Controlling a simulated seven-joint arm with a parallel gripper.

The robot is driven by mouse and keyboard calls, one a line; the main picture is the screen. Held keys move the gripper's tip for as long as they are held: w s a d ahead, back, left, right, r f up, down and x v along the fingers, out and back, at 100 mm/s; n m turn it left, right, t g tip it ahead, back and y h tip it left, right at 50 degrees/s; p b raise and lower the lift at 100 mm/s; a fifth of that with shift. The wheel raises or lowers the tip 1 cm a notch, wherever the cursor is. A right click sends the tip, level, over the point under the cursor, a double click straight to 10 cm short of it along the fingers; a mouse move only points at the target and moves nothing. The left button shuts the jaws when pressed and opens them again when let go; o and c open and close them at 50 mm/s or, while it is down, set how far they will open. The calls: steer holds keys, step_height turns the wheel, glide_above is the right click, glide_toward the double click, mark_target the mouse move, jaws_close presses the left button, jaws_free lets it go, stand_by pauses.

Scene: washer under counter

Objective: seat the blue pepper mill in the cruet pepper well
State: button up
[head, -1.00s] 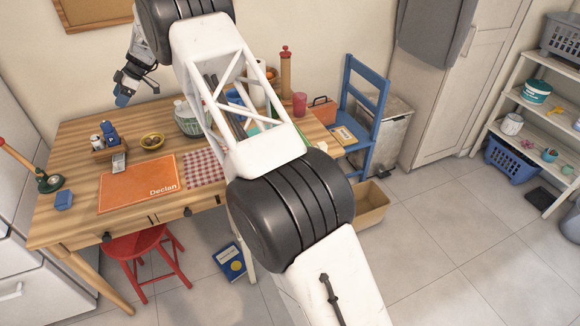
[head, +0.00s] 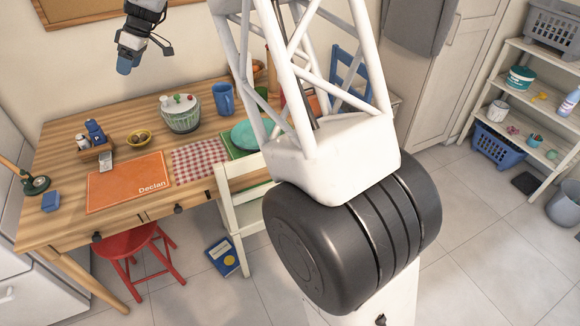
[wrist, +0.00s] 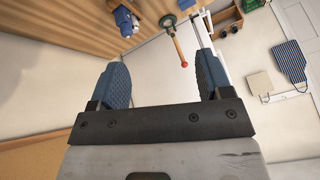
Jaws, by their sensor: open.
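The blue pepper mill (head: 95,131), marked with a P, stands upright at the left back of the table. It is at the small wooden cruet (head: 96,152), beside a white-bodied shaker (head: 82,142). I cannot tell from here whether the mill's base is inside the well or behind it. My gripper (head: 127,66) is above the table's back edge, clear of the mill, up and to its right in the picture. In the wrist view my gripper (wrist: 163,80) is open and empty between two blue fingers. A blue item (wrist: 125,20), perhaps the mill, shows there beyond the left finger.
A grey tag-like piece (head: 106,162) is at the cruet's front.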

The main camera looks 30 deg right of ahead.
steer(key=s+d+r+m+h, duration=0.15)
steer(key=s+d, duration=0.25)
steer(key=s, duration=0.5)
steer(key=s+d+r+m+t+h, duration=0.1)
steer(key=s+d+r+m, duration=0.3)
steer(key=s, duration=0.5)
steer(key=s+d+r+m+h, duration=0.1)
steer(key=s+d+r, duration=0.1)
steer(key=s+d, duration=0.5)
steer(key=s+d+f+m+h, duration=0.1)
steer(key=s+d+f+m, duration=0.1)
steer(key=s, duration=0.9)
steer(key=s+d+f+m+t, duration=0.1)
steer(key=s+d+f+m, duration=0.2)
steer(key=s, duration=0.8)
steer(key=s+d+f+m+h, duration=0.1)
steer(key=s+d+f+m, duration=0.1)
steer(key=s, duration=0.9)
steer(key=shift+d+f+t+h, duration=0.3)
steer(key=shift+d+f+h, duration=0.05)
steer(key=shift+d+f, duration=0.2)
steer(key=shift+w+m, duration=0.1)
steer(key=shift+m, duration=0.15)
steer(key=shift+c, duration=0.2)
